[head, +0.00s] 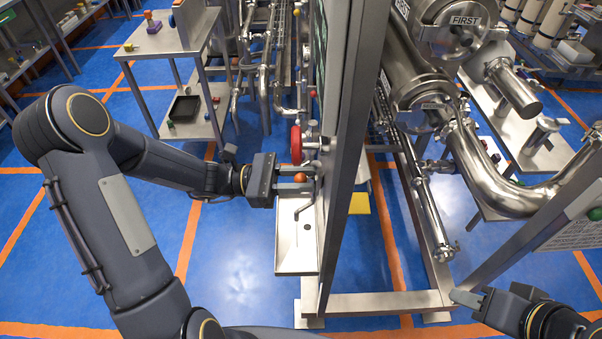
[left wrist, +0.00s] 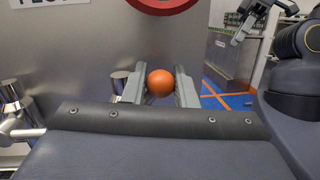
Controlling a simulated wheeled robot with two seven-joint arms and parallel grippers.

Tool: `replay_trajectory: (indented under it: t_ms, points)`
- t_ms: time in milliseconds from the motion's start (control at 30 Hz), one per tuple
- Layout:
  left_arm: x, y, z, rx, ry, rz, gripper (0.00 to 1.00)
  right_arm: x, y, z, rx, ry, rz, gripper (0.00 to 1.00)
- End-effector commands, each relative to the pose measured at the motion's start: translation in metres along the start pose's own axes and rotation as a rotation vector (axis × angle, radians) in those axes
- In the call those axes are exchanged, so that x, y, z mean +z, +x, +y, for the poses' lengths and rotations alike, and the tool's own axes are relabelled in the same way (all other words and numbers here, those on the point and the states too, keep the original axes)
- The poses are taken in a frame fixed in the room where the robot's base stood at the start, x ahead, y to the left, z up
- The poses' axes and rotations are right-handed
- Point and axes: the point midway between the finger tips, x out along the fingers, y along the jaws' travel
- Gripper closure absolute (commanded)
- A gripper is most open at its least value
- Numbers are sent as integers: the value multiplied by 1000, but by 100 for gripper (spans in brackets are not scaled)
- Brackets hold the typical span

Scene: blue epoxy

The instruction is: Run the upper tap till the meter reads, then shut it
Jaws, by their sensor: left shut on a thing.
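An orange ball knob (head: 300,177) sits on the left face of the steel panel (head: 343,120), above a small steel basin (head: 283,262) with a thin bent spout. My left gripper (head: 297,182) is shut on this knob. In the left wrist view the orange knob (left wrist: 160,83) lies between the two fingers. A red handwheel (head: 296,145) is just above the knob; its lower edge shows at the top of the left wrist view (left wrist: 162,4). My right gripper (head: 466,298) is at the lower right, apart from everything; its opening is unclear. The panel is nearly edge-on, so no meter reading is legible.
Steel pipes and tanks (head: 500,170) fill the right side. A steel bench (head: 160,42) with small items and a black tray below stands at the back left. A yellow pad (head: 359,204) lies behind the panel. Blue floor is clear left of the basin.

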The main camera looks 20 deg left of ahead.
Motion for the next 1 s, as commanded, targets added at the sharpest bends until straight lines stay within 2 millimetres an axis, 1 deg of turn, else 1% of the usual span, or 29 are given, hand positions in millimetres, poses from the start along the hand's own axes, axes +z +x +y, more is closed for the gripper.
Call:
replay_trajectory:
  t_ms: [33,200,700,733,867,1000]
  points:
    - [0,0,-1,1,-28,3,100,-2,-4,-2,0,0,0,64]
    - [0,0,1,7,-69,-2,100,-4,-8,-4,0,0,0,64]
    - [-2,-1,2,10,-84,-1,100,-4,-9,-4,0,0,0,64]
    - [-2,-1,2,10,-84,-1,72,-4,-9,-4,0,0,0,64]
    - [-1,-1,3,11,-80,-3,55,-4,-9,-4,0,0,0,64]
    - [0,0,3,11,-77,-5,54,-4,-9,-4,0,0,0,64]
